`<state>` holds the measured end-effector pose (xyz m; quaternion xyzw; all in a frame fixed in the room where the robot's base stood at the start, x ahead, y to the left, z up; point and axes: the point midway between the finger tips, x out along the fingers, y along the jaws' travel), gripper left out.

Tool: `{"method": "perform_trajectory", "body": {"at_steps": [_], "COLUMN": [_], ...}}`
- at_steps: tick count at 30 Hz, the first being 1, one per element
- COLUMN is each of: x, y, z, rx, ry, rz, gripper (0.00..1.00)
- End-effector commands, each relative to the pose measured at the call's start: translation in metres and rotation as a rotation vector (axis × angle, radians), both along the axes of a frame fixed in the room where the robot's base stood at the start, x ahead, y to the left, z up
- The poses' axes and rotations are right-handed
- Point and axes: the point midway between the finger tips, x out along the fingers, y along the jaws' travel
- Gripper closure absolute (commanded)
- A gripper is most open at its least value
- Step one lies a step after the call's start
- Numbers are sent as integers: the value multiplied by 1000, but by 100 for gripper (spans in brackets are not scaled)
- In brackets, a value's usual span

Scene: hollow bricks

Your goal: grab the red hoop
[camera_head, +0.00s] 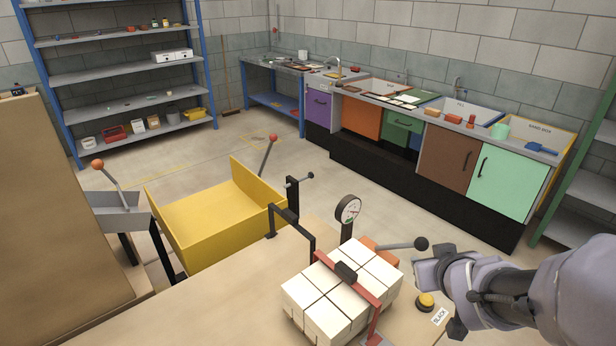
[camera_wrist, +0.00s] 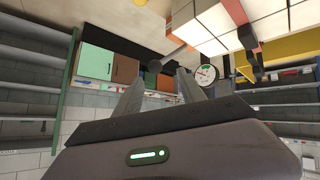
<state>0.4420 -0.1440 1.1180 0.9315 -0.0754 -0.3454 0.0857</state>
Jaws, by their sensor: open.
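The red hoop (camera_head: 366,285) is a thin red band arching over a block of white bricks (camera_head: 325,303), with a black grip (camera_head: 346,271) on its top. Its front leg comes down the near side of the bricks; its far foot is partly hidden. My gripper (camera_head: 443,293) is to the right of the bricks, apart from the hoop. Its two fingers are spread and empty in the wrist view (camera_wrist: 160,88). There the hoop (camera_wrist: 236,12) shows at the upper right among the white bricks (camera_wrist: 205,25), beyond the fingers.
A yellow button (camera_head: 425,301) is on the bench (camera_head: 240,300) between bricks and gripper. A yellow bin (camera_head: 215,220) stands beyond. Bench to the left is clear.

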Motion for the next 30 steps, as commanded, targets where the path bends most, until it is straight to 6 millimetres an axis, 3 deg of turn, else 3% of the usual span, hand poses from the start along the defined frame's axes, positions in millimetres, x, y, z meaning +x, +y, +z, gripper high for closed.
{"method": "perform_trajectory", "body": {"at_steps": [2, 5, 9, 13, 17, 24, 30], "x": [14, 26, 11, -21, -30, 23, 56], "y": [-9, -6, 29, 61, 77, 117, 140], "z": [-17, -47, -82, -83, -81, -93, -98], "rx": [-21, -5, 150, 304, 359, 358, 357], "ry": [-21, -84, -250, -414, -482, -485, -484], "rz": [87, 259, 540, 696, 750, 758, 754], "gripper": [53, 53, 53, 53, 53, 53, 53]}}
